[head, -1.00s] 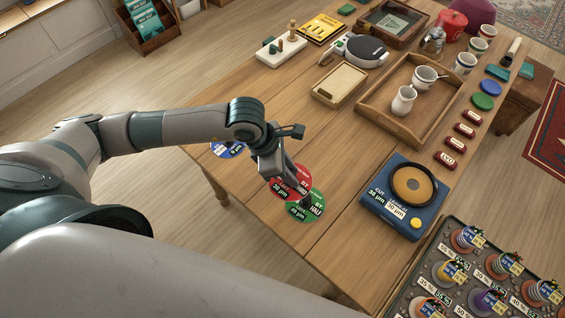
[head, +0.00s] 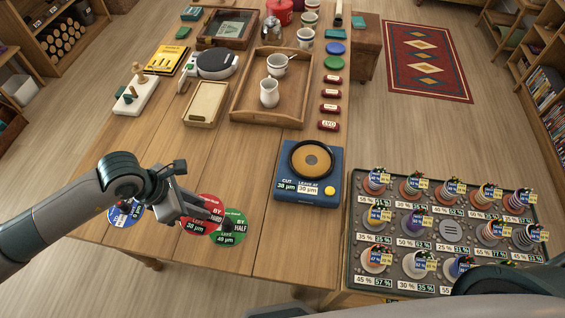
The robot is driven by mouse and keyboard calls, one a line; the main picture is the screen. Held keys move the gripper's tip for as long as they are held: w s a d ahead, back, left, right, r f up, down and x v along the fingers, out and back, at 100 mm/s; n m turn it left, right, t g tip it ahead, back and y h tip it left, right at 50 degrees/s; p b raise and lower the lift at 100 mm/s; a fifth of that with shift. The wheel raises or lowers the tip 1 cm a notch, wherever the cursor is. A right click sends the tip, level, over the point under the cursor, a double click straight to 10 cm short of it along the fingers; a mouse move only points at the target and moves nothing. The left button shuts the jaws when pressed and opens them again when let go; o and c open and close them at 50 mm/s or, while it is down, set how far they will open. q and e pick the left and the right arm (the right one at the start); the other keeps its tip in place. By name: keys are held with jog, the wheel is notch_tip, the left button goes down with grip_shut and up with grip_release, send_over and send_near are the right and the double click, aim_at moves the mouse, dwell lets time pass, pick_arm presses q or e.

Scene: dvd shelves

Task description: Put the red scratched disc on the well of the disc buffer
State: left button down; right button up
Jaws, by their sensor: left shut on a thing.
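A blue disc (head: 122,214) lies to the left, partly behind my left arm. The disc buffer (head: 309,174) is a blue box to the right, with a round tan well (head: 311,158), a yellow button and labels "CUT 38 µm" and "LEAVE AT 30 µm". The well looks empty. My right gripper is not in view.
A dark rack (head: 449,236) of small coloured stacks with percent labels stands at the right. A wooden tray (head: 245,112) with white cups is behind the buffer. Red tags (head: 329,109) line the right edge. Table between red disc and buffer is clear.

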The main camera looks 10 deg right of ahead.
pick_arm(q)
jog(key=m, duration=0.1)
jog(key=m+g, duration=0.1)
jog(key=m, duration=0.1)
jog(key=a+r+m+b, duration=0.1)
jog(key=shift+w+g, duration=0.3)
jog(key=shift+w, duration=0.1)
jog(key=m, duration=0.1)
jog(key=r+m+g, duration=0.1)
jog(key=m, duration=0.1)
jog(key=a+r+m+b, duration=0.1)
jog(key=m, duration=0.1)
jog(key=shift+w+r+g+y, duration=0.1)
jog(key=shift+w+g+y, duration=0.1)
jog(key=shift+g+y, duration=0.15)
jog(key=a+r+m+g+y+b, duration=0.2)
jog(key=a+r+m+y, duration=0.1)
jog(key=r+m, duration=0.6)
jog(key=a+m, duration=0.1)
jog(key=m, duration=0.2)
jog(key=shift+m+g+y, duration=0.35)
jog(key=shift+m, duration=0.05)
jog(key=shift+d+r, duration=0.1)
jog(key=shift+d, duration=0.05)
